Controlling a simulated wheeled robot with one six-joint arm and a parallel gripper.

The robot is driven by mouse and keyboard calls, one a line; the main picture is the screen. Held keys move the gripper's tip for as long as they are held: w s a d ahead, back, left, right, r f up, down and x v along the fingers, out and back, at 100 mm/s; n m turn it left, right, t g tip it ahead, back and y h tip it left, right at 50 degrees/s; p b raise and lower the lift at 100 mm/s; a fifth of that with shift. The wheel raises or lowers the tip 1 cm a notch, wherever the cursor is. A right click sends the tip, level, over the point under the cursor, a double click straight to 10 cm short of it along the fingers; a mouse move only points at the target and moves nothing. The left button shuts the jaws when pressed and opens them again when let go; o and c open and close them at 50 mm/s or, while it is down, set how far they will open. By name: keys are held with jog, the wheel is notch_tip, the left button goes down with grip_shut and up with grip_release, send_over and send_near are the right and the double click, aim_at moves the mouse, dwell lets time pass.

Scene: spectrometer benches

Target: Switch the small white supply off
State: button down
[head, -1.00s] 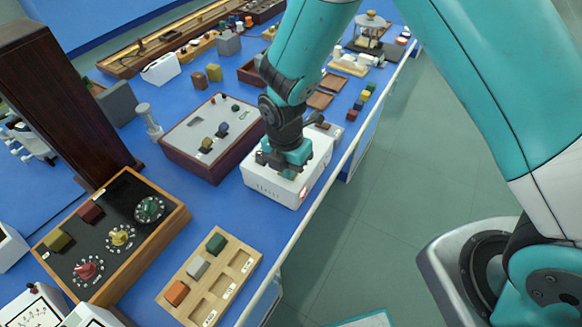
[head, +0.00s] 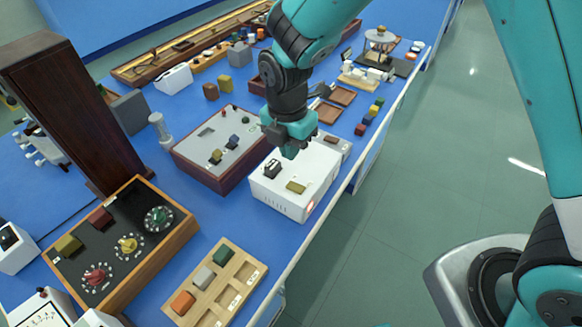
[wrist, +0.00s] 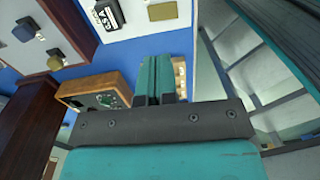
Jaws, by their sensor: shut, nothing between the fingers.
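The small white supply (head: 283,205) is a white box near the front edge of the blue bench. Its top carries a black switch (head: 272,168) and an olive block (head: 296,187). A small reddish-orange light (head: 310,206) glows on its front face. My gripper (head: 290,153) is shut and empty, above the rear part of the supply, apparently clear of it. In the wrist view the shut fingers (wrist: 160,65) point past the white supply top (wrist: 145,35), with the black switch (wrist: 106,15) and the olive block (wrist: 162,11) at the upper edge. Which way the switch is tipped I cannot tell.
A dark-red-sided box (head: 195,170) with knobs stands close left of the supply. A wooden-framed dial panel (head: 85,265) and a wooden tray of coloured blocks (head: 250,272) are nearer. Small coloured blocks (head: 367,119) line the bench edge behind. Open floor lies right.

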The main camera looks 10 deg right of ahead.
aim_at(299, 189)
jog(key=shift+r, duration=1.75)
jog(key=shift+f+b, duration=0.1)
jog(key=shift+b, duration=0.25)
jog(key=shift+w+d+r+g+h+b, duration=0.15)
jog(key=shift+g+h+b, duration=0.25)
jog(key=shift+b, duration=1.05)
jog(key=f+p, duration=0.1)
jog(key=f, duration=0.3)
jog(key=s+d+f+p, duration=0.1)
jog(key=f, duration=0.4)
jog(key=f+p, duration=0.1)
jog(key=f, duration=0.3)
jog(key=shift+s+d+f, duration=0.2)
jog(key=shift+f, duration=0.2)
jog(key=shift+f, duration=0.1)
